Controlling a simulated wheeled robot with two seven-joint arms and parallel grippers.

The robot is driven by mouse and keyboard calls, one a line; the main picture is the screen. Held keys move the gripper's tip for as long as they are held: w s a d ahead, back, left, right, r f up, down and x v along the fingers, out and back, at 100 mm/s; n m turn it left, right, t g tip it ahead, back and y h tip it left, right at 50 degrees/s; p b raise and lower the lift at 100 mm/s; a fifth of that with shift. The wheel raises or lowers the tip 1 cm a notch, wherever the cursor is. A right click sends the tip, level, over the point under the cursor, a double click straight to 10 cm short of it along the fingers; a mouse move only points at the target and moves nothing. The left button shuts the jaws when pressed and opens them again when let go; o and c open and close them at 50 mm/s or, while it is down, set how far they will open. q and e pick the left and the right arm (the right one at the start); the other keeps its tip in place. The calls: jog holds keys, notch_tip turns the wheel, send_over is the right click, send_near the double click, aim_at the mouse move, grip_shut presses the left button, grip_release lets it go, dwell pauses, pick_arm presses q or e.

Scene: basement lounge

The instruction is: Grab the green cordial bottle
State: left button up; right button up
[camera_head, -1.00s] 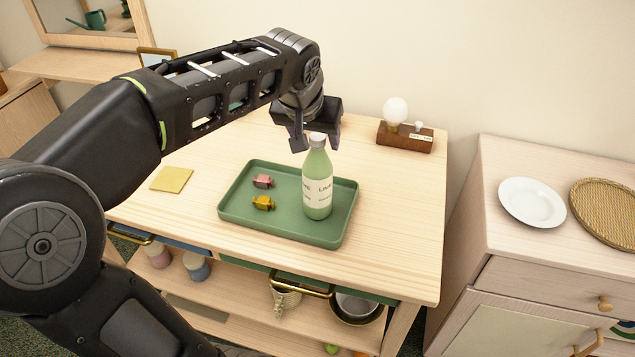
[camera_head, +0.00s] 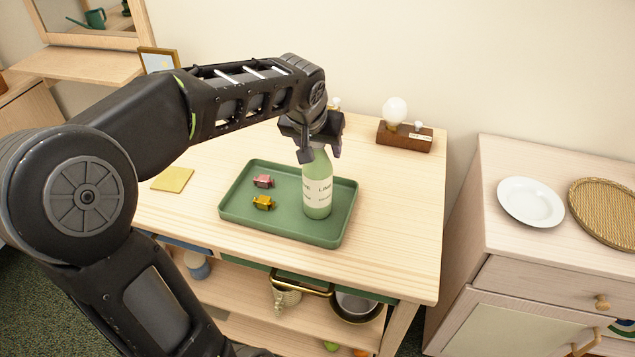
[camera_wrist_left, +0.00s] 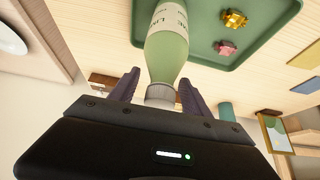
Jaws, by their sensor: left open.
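The green cordial bottle (camera_head: 317,187) stands upright on the right part of a green tray (camera_head: 280,234). It has a white label. My left gripper (camera_head: 318,155) is at the top of the bottle and hides its cap in the head view. In the left wrist view the open left gripper (camera_wrist_left: 160,90) has one finger on each side of the bottle's neck and pale cap, with gaps on both sides. The bottle (camera_wrist_left: 167,45) also shows there with its body beyond the fingertips. My right gripper is not in view.
A pink wrapped candy (camera_head: 263,181) and a yellow one (camera_head: 263,202) lie on the tray's left part. A bulb lamp on a wooden base (camera_head: 405,137) stands at the table's back right. A yellow square (camera_head: 172,179) lies left of the tray.

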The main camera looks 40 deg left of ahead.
pick_arm(q)
jog(key=shift+c, duration=0.3)
grip_shut()
dwell(1.1)
